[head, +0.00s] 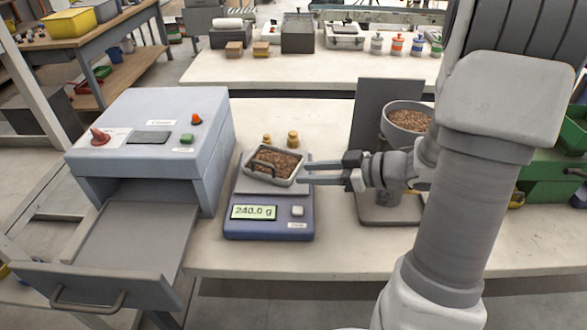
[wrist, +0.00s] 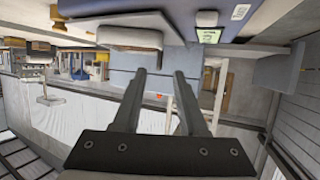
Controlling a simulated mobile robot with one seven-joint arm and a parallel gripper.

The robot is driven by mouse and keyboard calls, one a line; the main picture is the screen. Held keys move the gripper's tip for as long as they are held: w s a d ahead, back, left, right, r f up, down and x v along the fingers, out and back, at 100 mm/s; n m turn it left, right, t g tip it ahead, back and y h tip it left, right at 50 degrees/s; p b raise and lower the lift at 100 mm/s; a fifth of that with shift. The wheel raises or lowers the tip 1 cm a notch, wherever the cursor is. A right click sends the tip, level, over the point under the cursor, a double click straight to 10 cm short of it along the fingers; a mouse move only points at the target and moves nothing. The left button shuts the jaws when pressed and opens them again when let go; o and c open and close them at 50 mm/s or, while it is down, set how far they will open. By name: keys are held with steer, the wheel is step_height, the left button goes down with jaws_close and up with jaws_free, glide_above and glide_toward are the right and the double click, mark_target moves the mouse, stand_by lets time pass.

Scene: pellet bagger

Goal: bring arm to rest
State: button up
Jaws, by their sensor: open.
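My gripper (head: 325,174) is open and empty, with its two fingers pointing left in the head view. The fingertips are just right of a small metal tray (head: 290,180) of brown pellets; I cannot tell whether they touch it. The tray sits on a blue scale (head: 270,228) whose display reads 240.0 g. In the wrist view the open gripper (wrist: 160,75) shows two parted fingers with nothing between them. My arm comes in from the right and hides part of the bench there.
A grey machine (head: 150,150) with a pulled-out drawer (head: 110,240) stands left of the scale. A hopper of pellets (head: 408,118) stands behind my gripper. Two brass weights (head: 292,138) sit behind the tray. The bench front (head: 340,250) is clear. A green bin (head: 550,165) is at right.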

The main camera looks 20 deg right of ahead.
steer(key=shift+s+d+r, duration=0.2)
steer(key=shift+s+d, duration=0.15)
steer(key=shift+d, duration=0.05)
